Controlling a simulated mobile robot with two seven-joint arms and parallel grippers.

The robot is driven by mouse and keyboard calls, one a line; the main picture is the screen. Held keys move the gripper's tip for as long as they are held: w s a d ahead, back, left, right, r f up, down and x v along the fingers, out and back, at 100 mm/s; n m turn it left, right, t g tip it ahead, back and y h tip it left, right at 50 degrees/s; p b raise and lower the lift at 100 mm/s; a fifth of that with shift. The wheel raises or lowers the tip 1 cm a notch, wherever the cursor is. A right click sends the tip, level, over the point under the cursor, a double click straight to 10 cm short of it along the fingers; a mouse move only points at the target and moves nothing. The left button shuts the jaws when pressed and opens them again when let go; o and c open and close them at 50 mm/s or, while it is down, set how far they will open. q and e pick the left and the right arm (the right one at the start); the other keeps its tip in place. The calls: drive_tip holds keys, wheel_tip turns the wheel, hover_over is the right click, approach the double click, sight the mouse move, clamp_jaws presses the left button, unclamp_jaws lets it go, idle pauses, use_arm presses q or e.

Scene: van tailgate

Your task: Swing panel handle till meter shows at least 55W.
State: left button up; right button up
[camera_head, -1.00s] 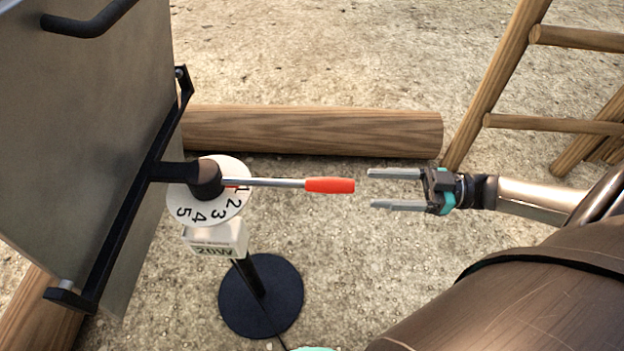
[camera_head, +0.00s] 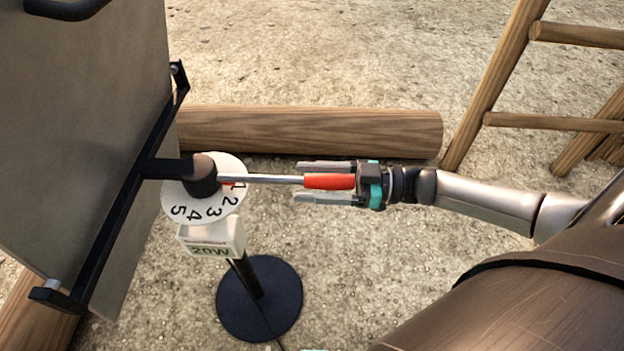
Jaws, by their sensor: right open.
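The panel (camera_head: 85,120) is a large grey sheet at the left, tilted on a black frame. Its handle is a metal rod with a red grip (camera_head: 328,181), pointing right from a dark hub (camera_head: 201,175). A white dial (camera_head: 226,211) with numbers sits around the hub; a red mark on it is near 1. The meter (camera_head: 211,241) below the dial is a white box and reads 20W. My right gripper (camera_head: 323,182) is open, with one finger on either side of the red grip. My left gripper is not in view.
The meter stands on a round dark base (camera_head: 260,300). A thick log (camera_head: 310,132) lies behind the handle. A wooden ladder-like frame (camera_head: 500,85) stands at the right. The gravel ground in front of the handle is clear.

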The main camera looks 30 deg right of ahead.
clamp_jaws()
idle(0.4)
idle(0.9)
